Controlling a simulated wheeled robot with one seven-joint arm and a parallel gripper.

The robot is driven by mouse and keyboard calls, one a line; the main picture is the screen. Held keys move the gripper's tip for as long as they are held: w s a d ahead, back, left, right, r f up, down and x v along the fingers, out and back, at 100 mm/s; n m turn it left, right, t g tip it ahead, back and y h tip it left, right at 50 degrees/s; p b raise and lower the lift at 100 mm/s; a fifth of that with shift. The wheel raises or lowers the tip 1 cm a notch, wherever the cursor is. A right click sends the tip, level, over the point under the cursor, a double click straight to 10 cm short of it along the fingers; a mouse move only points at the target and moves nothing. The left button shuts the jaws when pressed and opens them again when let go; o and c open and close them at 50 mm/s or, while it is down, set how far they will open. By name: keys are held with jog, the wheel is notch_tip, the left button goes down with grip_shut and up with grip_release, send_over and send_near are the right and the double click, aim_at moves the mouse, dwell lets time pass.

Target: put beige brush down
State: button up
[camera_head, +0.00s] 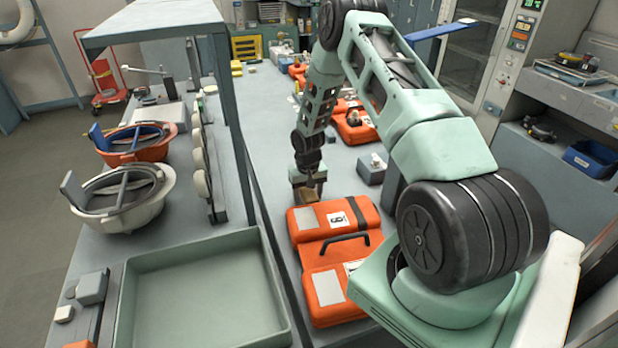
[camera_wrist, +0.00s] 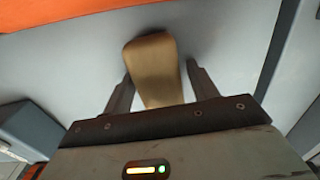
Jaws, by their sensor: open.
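The beige brush (camera_wrist: 155,65) lies between the two fingers of my gripper (camera_wrist: 158,82) in the wrist view, over the grey bench surface. My fingers are open, one on each side of it, with a narrow gap showing on the right; on the left, I cannot tell whether the finger touches. In the head view the brush (camera_head: 306,194) is a small tan shape below my gripper (camera_head: 308,188), just behind the orange case. My gripper hides part of it there.
A grey block (camera_head: 372,169) stands to the right. More orange cases (camera_head: 355,126) lie behind. A green-grey tray (camera_head: 205,300) and two helmets, orange (camera_head: 135,143) and white (camera_head: 125,205), are on the left.

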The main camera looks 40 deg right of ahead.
aim_at(308, 190)
jog(key=shift+w+a+r+b, duration=0.2)
jog(key=shift+a+r+b, duration=0.05)
jog(key=shift+r+b, duration=0.3)
notch_tip(308, 190, up, 11)
jog(key=b, duration=0.3)
jog(key=shift+s+d, duration=0.2)
jog(key=shift+d, duration=0.1)
jog(key=shift+r, duration=0.1)
jog(key=s+a+r+n+t, duration=0.1)
jog(key=s+a+r+n, duration=0.2)
jog(key=s+a+r, duration=0.55)
jog(key=s+a+r+n+t, duration=0.2)
jog(key=s+a+r, duration=0.35)
jog(key=a, duration=0.65)
jog(key=s+a+n+g+b, duration=0.1)
jog(key=s+a+n+g, duration=0.2)
jog(key=s+a+n, duration=0.5)
jog(key=s+a, duration=0.6)
jog(key=a, duration=0.4)
jog(key=shift+a+y+b, duration=0.15)
jog(key=shift+y+b, duration=0.15)
jog(key=shift+b, duration=0.05)
